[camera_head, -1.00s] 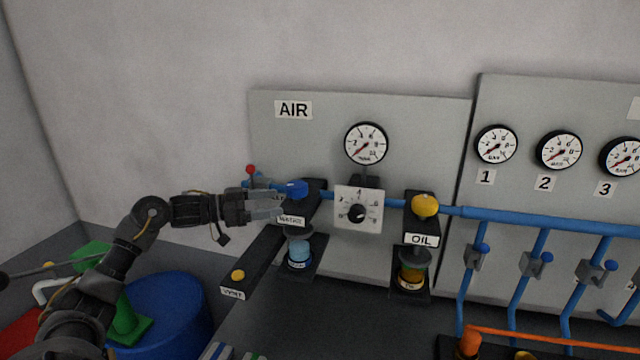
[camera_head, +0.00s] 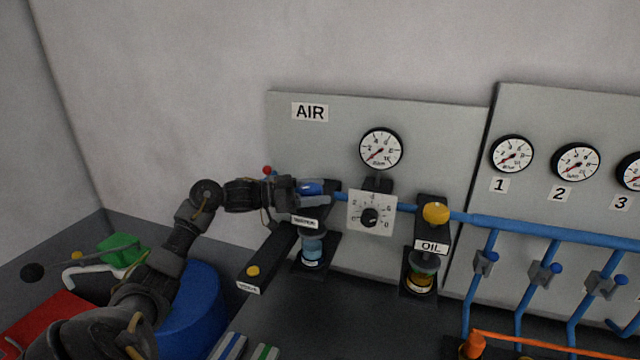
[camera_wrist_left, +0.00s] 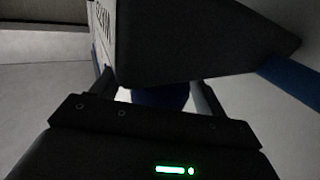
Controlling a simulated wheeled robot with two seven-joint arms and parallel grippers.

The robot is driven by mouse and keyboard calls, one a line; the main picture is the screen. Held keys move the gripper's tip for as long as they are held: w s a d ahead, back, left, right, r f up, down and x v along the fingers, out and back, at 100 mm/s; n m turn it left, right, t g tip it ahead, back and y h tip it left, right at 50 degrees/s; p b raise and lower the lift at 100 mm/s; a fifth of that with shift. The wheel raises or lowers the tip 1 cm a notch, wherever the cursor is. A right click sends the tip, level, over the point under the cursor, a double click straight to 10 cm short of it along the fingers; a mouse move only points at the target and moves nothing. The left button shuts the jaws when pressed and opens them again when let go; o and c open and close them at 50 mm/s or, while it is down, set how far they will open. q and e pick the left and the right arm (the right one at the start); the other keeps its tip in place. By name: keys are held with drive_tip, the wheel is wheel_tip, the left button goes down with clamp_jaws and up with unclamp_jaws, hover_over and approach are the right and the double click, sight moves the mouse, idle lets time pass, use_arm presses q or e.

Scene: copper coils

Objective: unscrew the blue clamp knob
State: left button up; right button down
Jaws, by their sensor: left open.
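The blue clamp knob (camera_head: 311,188) sits on top of the black block with the water label, on the AIR panel. My left gripper (camera_head: 306,190) reaches in from the left at the knob. In the left wrist view the knob (camera_wrist_left: 160,97) shows as a dark blue shape between the two fingers, partly hidden by the black block (camera_wrist_left: 190,45) and the gripper body. The fingers stand apart, one on each side of the knob; whether they touch it cannot be told. My right gripper is out of view.
A pressure dial (camera_head: 381,149) and a white dial plate (camera_head: 371,213) are right of the knob. A yellow knob (camera_head: 436,213) tops the OIL unit. A black bar with a yellow button (camera_head: 252,271) juts out below my left wrist. A blue drum (camera_head: 200,310) stands lower left.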

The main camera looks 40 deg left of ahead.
use_arm(q)
drive_tip(key=shift+w+d, duration=0.35)
drive_tip(key=shift+w, duration=0.05)
drive_tip(key=c, duration=1)
